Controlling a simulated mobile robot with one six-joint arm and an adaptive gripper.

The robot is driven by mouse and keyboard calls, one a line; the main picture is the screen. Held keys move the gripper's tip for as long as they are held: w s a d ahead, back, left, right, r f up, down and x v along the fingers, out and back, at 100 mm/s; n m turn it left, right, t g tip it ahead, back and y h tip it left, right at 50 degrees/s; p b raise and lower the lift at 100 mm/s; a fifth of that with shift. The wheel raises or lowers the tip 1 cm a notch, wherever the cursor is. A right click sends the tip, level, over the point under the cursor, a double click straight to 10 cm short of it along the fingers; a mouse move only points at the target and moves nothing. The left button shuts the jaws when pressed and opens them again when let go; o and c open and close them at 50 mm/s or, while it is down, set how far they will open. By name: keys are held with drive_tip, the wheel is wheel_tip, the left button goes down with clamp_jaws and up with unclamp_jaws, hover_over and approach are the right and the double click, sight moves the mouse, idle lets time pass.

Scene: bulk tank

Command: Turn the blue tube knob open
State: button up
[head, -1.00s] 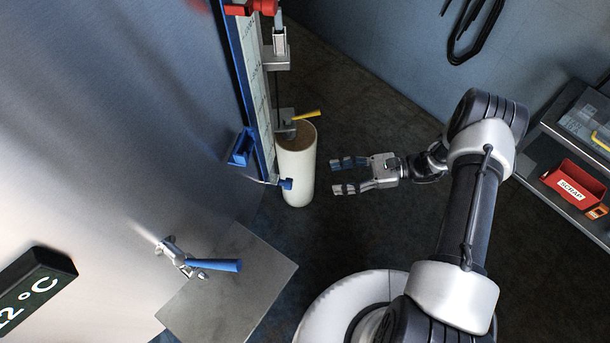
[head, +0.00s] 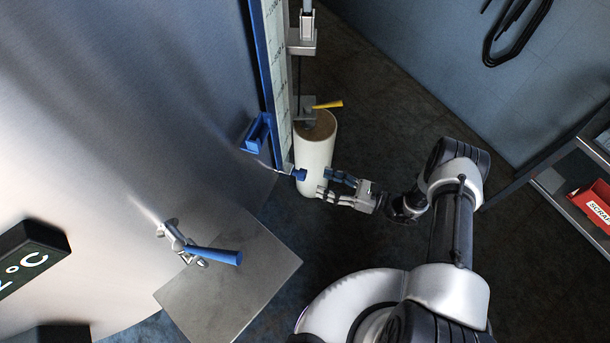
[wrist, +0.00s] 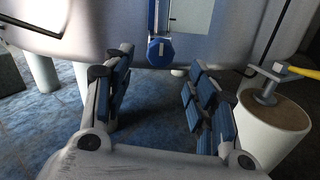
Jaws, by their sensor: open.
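The blue tube knob (head: 300,175) sits at the foot of the tall gauge strip on the tank, in front of the white cylinder in the head view. In the wrist view the blue knob (wrist: 160,50) is ahead, near the top centre, between the directions of the two finger sets. My gripper (head: 330,184) is open and empty, a short way right of the knob in the head view. Its blue-padded fingers (wrist: 155,68) are spread in the wrist view, with the knob beyond their tips. I see no contact with the knob.
A white cylinder (head: 314,150) stands close to the fingers, with a yellow handle (head: 327,105) above it; it is at right in the wrist view (wrist: 270,125). The steel tank (head: 130,100) fills the left. A blue lever (head: 215,255) projects above a metal plate (head: 245,275).

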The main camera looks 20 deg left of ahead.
sight(305, 176)
drive_tip(key=a, duration=0.5)
drive_tip(key=a+b, duration=0.1)
drive_tip(key=a, duration=0.2)
drive_tip(key=shift+w, duration=0.4)
drive_tip(key=shift+d, duration=0.1)
drive_tip(key=c, duration=1)
drive_tip(key=shift+c, duration=0.2)
